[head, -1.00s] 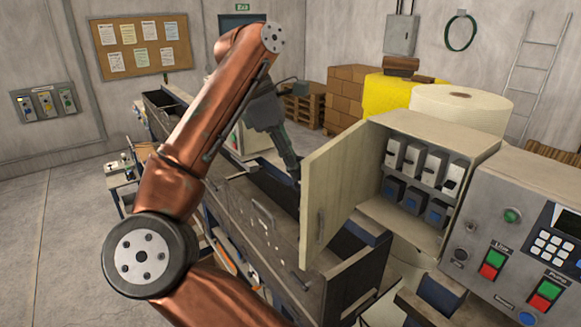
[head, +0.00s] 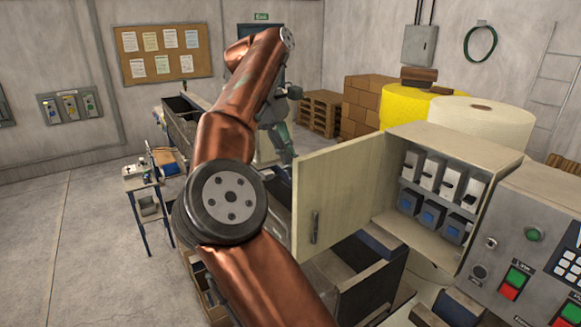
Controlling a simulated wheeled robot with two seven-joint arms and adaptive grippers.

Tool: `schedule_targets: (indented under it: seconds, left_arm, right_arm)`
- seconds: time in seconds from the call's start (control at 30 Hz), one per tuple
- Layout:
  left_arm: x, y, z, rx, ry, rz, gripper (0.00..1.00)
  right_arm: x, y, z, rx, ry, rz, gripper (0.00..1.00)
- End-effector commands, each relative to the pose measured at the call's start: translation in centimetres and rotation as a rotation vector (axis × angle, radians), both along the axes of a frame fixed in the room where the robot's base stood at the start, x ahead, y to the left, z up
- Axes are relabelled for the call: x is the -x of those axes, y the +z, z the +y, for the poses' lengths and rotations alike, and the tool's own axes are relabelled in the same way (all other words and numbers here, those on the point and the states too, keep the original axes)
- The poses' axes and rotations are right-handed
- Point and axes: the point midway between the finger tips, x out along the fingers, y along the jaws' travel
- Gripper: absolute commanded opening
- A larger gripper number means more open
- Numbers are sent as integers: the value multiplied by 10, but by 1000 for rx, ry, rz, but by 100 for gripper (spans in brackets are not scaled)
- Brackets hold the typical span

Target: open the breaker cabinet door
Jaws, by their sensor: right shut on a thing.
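The breaker cabinet (head: 470,147) stands at the right, its front uncovered, with several white and blue breakers (head: 430,185) inside. Its beige door (head: 345,185) stands swung out to the left, with a dark handle (head: 315,232) on the face toward me. My copper right arm crosses the middle of the view. My right gripper (head: 287,166) is partly hidden behind that arm and the door. It is shut at the door's free left edge, apart from the handle; the exact contact is hidden. My left gripper is not in view.
A control panel (head: 535,255) with green and red buttons is at the lower right. White and yellow rolls (head: 485,125) stand behind the cabinet. A small table (head: 140,180) is at the left. The floor (head: 80,240) at far left is clear.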

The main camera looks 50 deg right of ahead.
Motion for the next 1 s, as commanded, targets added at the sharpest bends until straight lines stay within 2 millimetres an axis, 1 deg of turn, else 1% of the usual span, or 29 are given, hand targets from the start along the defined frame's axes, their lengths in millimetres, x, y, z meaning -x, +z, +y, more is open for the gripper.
schedule_targets:
  seconds: [0.1,0.13,0.37,0.83,1.0]
  left_arm:
    - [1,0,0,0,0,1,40]
    - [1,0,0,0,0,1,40]
    - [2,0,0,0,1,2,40]
    - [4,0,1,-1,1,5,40]
    - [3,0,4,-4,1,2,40]
  right_arm:
    - [2,2,-2,4,-2,1,0]
    - [2,2,-2,4,-2,1,9]
    - [1,1,-1,1,0,1,25]
    - [0,0,1,0,2,1,26]
    - [-2,0,0,8,10,5,26]
